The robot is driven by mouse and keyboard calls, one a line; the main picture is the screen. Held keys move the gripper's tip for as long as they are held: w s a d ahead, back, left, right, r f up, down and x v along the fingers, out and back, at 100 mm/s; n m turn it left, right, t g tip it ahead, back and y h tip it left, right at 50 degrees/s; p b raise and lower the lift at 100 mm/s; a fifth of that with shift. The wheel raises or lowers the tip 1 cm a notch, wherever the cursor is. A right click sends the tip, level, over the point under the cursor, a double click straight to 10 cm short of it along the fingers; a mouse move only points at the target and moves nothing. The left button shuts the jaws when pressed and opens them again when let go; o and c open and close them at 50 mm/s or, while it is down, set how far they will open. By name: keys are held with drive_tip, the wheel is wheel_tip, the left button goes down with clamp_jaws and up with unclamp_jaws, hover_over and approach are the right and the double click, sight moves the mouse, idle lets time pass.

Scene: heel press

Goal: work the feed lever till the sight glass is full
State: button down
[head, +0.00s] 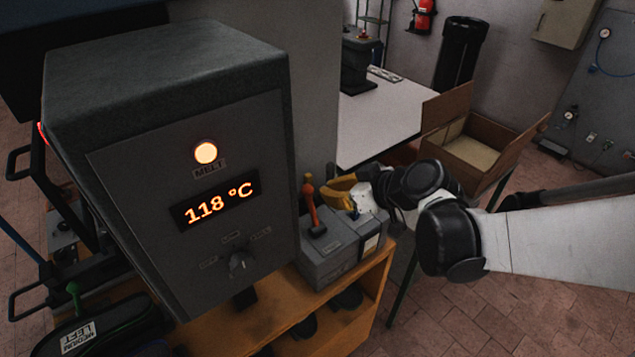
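The feed lever (312,207) appears to be the upright orange-red handle with a dark foot on top of a grey box unit (322,266). A small pale panel (370,245) on the box's right front may be the sight glass; its fill level is too small to read. My gripper (340,190) seems to be the yellow and white end of my arm, just right of the lever and above the box. A small gap seems to show between them. Its fingers are too small and foreshortened to show whether they are open.
A large grey machine housing (190,250) fills the left, with a lit lamp and a display reading 118 °C. The box stands on an orange wooden bench (345,300) with dark items below. Behind are a white table (375,125) and an open cardboard box (475,150).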

drive_tip(key=v, duration=0.3)
drive_tip(key=shift+s+d+f+p, duration=0.1)
drive_tip(key=shift+s+d+p, duration=0.2)
drive_tip(key=shift+s+d, duration=0.05)
idle(0.7)
